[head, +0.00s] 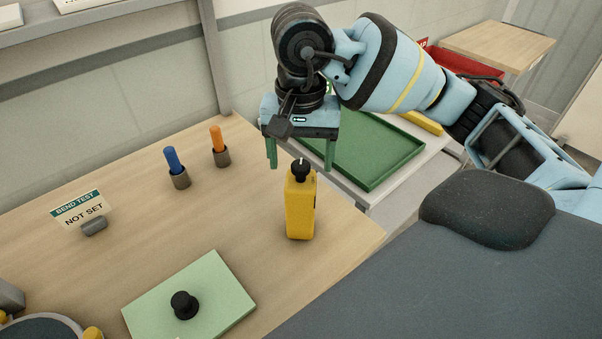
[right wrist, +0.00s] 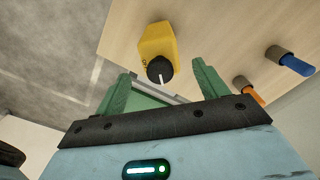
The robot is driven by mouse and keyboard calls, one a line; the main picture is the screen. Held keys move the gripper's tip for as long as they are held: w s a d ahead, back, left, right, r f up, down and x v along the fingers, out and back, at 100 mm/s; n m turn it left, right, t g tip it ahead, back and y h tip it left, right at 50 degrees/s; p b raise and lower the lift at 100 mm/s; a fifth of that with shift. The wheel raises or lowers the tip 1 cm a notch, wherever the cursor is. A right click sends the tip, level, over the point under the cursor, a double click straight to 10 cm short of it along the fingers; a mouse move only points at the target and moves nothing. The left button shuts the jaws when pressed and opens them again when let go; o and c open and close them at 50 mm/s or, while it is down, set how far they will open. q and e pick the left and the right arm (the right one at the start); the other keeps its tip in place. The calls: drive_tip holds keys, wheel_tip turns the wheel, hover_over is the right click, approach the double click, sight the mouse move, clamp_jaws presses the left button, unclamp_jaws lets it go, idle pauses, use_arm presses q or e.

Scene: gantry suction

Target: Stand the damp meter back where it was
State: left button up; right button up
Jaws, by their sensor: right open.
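The yellow damp meter (head: 300,207), with a black knob on top, stands upright on the wooden table near its right edge. In the right wrist view the meter (right wrist: 160,45) shows beyond the gap between the fingers, knob towards the camera. My right gripper (head: 300,160), with green fingers, is open and empty. It hangs just above and behind the meter in the head view, apart from it. My left gripper is not in view.
A blue peg (head: 173,160) and an orange peg (head: 217,140) stand in holders behind left. A pale green board (head: 215,295) with a black knob lies in front. A green tray (head: 375,182) sits on a lower surface behind right.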

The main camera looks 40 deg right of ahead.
drive_tip(key=shift+r+p, duration=0.35)
drive_tip(key=shift+r, duration=2.35)
